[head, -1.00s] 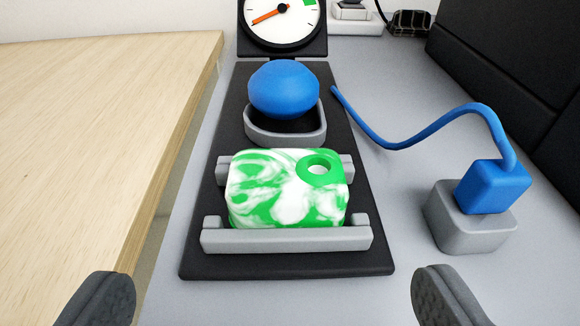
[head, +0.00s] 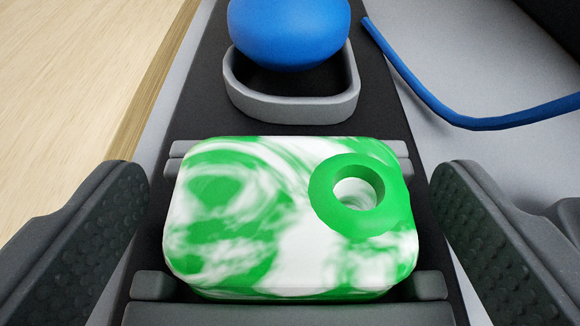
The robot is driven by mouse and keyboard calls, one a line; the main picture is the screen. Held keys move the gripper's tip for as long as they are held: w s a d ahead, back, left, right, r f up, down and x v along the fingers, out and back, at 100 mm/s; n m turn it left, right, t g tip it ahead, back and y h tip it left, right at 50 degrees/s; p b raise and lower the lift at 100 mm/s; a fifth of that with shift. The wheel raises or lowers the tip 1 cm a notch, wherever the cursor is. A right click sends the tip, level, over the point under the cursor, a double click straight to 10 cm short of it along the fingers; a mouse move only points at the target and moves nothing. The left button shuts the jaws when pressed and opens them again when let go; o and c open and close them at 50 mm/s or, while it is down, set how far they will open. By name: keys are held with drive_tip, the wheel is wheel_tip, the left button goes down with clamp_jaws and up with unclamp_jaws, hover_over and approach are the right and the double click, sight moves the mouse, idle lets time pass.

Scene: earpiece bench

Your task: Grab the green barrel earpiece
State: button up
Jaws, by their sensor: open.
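A green and white marbled piece (head: 235,225), a rounded block with a green-rimmed round hole at its upper right, rests in a grey cradle (head: 290,314) on a dark base strip. It is the only green piece in view, and its shape is more block than barrel. My gripper (head: 290,225) is open, with one dark textured finger to the left of the piece and one to the right. Gaps show between both fingers and the piece, so it is not held. The piece hides the middle of the cradle.
A blue rounded piece (head: 290,30) sits in a grey cup-like holder (head: 290,108) just beyond, on the same dark strip (head: 200,110). A blue cord (head: 450,112) runs off to the right. A pale wooden surface (head: 80,80) lies at left.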

drive_tip(key=c, duration=1.1)
drive_tip(key=shift+r, duration=0.1)
